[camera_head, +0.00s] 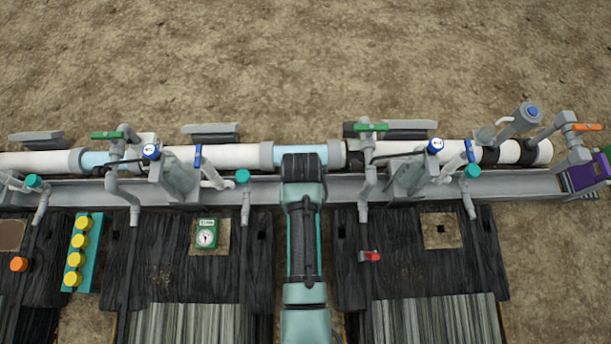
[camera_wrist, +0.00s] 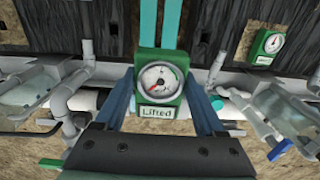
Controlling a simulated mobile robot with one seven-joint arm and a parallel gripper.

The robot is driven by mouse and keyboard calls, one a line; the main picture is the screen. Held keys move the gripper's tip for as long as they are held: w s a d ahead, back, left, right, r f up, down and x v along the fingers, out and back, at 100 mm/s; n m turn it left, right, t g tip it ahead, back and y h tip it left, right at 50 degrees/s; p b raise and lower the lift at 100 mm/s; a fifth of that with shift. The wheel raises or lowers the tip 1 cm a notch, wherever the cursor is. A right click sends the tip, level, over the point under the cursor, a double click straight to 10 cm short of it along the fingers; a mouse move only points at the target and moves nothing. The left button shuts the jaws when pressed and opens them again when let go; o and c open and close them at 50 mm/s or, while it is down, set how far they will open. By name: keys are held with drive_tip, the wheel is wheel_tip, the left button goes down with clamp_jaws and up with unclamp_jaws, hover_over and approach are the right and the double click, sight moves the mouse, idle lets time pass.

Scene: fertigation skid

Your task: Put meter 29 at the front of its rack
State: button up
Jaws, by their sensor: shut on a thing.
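My gripper (camera_wrist: 158,72) is shut on a green meter (camera_wrist: 158,104) with a round white dial and a red needle. The plate below its dial reads "Lifted"; I see no number 29 on it. In the head view my arm covers the gripper and the held meter. A second green meter (camera_head: 206,246) sits on a square wooden pad (camera_head: 224,232) left of my arm. It also shows at the upper right of the wrist view (camera_wrist: 268,46). Its label is too small to read.
A white pipe (camera_head: 225,158) with valves and taps runs above a grey rail (camera_head: 330,188). A teal strip with yellow knobs (camera_head: 82,240) stands at left. A wooden pad (camera_head: 442,231) at right bears no meter. A red tap (camera_head: 370,256) is near my arm.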

drive_tip(key=s+f, duration=0.2)
drive_tip(key=f, duration=0.1)
drive_tip(key=shift+d+f, duration=0.1)
wheel_tip(320, 180, down, 12)
drive_tip(key=b, duration=1.1)
drive_tip(key=shift+b, duration=0.4)
drive_tip(key=shift+f, duration=0.2)
idle(0.9)
drive_tip(key=shift+f+b, duration=0.95)
drive_tip(key=shift+f, duration=0.95)
drive_tip(key=o, duration=1.4)
wheel_tip(320, 180, up, 8)
drive_tip(key=p, duration=0.9)
